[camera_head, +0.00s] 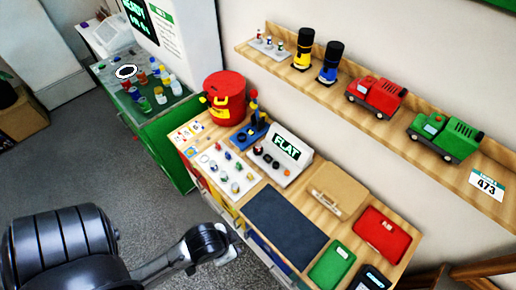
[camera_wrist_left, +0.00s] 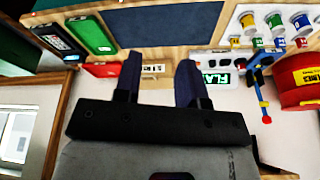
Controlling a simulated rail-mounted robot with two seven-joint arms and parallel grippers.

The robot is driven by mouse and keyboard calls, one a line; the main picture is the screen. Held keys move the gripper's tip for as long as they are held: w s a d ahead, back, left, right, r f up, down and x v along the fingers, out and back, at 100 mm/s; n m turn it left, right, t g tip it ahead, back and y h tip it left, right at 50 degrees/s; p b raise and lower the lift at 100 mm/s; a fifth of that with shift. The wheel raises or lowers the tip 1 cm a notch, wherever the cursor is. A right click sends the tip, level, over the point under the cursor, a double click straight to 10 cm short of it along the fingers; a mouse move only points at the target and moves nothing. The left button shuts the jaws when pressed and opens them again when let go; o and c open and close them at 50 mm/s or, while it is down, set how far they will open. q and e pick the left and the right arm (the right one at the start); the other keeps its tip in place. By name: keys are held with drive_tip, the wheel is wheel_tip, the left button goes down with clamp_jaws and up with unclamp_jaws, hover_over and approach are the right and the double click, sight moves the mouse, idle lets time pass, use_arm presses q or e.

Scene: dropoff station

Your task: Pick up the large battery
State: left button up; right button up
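A white tray (camera_head: 236,188) with several small cylinders, which look like batteries, lies on the workbench. It also shows at the upper right of the left wrist view (camera_wrist_left: 238,22), with larger cylinders (camera_wrist_left: 275,22) and smaller ones (camera_wrist_left: 257,42). I cannot tell which is the large battery. A white tester (camera_head: 298,168) reading "FLAT" stands beside the tray. My left gripper (camera_wrist_left: 158,75) is open, with nothing visible between its fingers; in the left wrist view the tray is to the right of it. In the head view my left arm ends in front of the bench. My right gripper is out of view.
A dark blue mat (camera_head: 285,226) lies beside the tray. A red canister (camera_head: 226,97), a blue stand (camera_head: 250,133), a tan case (camera_head: 337,190), a red case (camera_head: 381,236) and a green case (camera_head: 332,264) occupy the bench. A wall shelf (camera_head: 400,122) holds toy trucks above it.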

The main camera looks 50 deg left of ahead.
use_arm(q)
drive_tip(key=o, duration=0.5)
drive_tip(key=shift+c, duration=0.2)
